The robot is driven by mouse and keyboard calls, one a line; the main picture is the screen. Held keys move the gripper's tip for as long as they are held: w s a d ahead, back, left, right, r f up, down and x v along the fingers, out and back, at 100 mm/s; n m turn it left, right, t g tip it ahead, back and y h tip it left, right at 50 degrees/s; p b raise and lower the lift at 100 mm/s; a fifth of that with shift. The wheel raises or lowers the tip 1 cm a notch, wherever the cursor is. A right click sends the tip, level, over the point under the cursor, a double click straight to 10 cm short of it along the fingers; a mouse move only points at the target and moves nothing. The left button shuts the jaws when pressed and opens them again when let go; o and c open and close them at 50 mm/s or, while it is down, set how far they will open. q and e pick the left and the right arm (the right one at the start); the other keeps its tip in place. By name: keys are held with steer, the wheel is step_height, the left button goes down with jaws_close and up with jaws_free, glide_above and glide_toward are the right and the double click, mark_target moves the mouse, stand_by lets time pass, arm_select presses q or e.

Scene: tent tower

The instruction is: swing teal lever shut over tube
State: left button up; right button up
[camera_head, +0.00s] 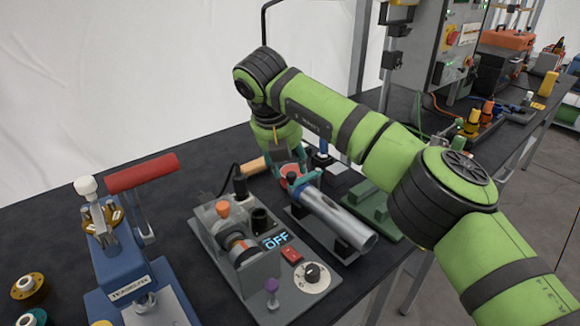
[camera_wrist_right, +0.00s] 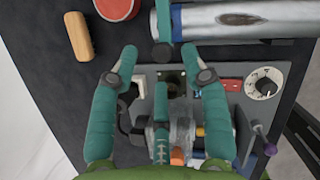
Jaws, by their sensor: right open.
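My right gripper (camera_head: 290,170) reaches down near the far end of the silver tube (camera_head: 337,217). Its teal fingers are spread apart in the right wrist view (camera_wrist_right: 160,52), with nothing held. The tube (camera_wrist_right: 245,20) lies along a dark cradle and has a blue collar at its gripper-side end. A teal lever (camera_wrist_right: 163,22) with a dark round tip appears to stand up beside the collar, its tip between my fingertips in the picture. Contact cannot be told. In the head view my fingers and the lever share a colour and partly overlap. My left gripper is out of view.
A grey control box (camera_head: 262,262) with a dial, red switch and OFF display stands beside the tube. A wooden block (camera_wrist_right: 79,36) and red round container (camera_wrist_right: 117,6) lie close by. A blue press (camera_head: 122,262) with a red handle stands left.

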steer(key=v, duration=0.9)
steer(key=shift+r, duration=0.15)
